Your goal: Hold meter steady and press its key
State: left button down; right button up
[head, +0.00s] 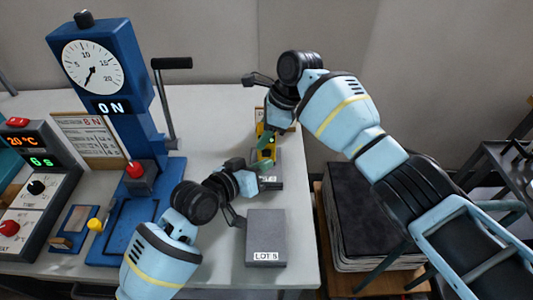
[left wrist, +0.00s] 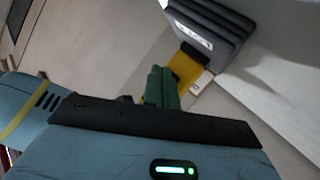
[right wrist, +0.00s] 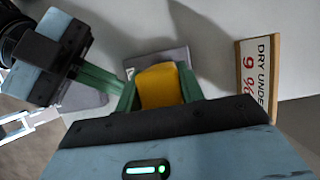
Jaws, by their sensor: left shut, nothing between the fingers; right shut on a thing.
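The yellow meter (head: 268,153) is at the far right part of the table, beside a labelled grey block. My right gripper (head: 267,141) is shut on it from above; the right wrist view shows the yellow body (right wrist: 160,86) between the green fingers. My left gripper (head: 263,165) is shut and empty, its green fingertips close to the meter. In the left wrist view the closed fingers (left wrist: 162,88) partly cover the meter (left wrist: 188,68). I cannot tell whether they touch it. The meter's key and display are not visible.
A grey block labelled LOT 5 (head: 266,232) lies nearer the table's right edge; another block (head: 271,178) is behind it. A blue dial machine (head: 103,70) reading ON and a control box (head: 30,200) stand left. A card (right wrist: 257,80) reads DRY UNDER 9 %.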

dwell(0.4)
pick_arm(q)
jog(key=shift+w, duration=0.4)
jog(key=shift+w, duration=0.55)
dwell(0.7)
jog(key=shift+s, duration=0.15)
dwell(0.3)
jog(key=shift+s, duration=0.8)
jog(key=shift+s, duration=2.55)
